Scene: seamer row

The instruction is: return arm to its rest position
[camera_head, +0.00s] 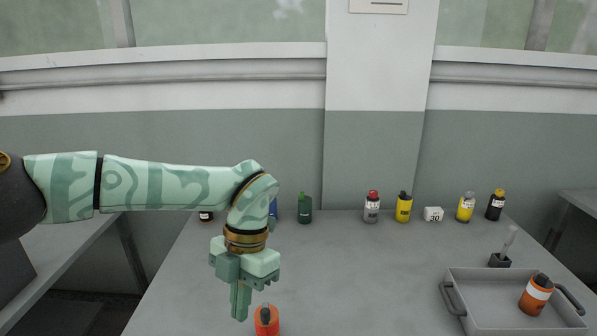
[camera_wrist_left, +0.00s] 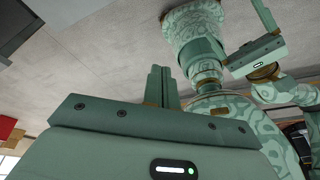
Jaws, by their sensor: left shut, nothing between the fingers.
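My left gripper (camera_head: 239,318) hangs at the end of my pale green patterned arm over the grey table (camera_head: 340,285), fingers pointing down. Its fingers are together with nothing between them. The shut fingers also show in the left wrist view (camera_wrist_left: 158,84). An orange bottle (camera_head: 267,321) stands just right of the fingertips in the picture, cut off by the bottom edge.
Several bottles line the back, including a green bottle (camera_head: 305,210), a red-capped bottle (camera_head: 372,208) and a yellow bottle (camera_head: 404,208), plus a white "30" block (camera_head: 433,214). A grey tray (camera_head: 480,311) at right holds an orange bottle (camera_head: 536,295). The table's middle is clear.

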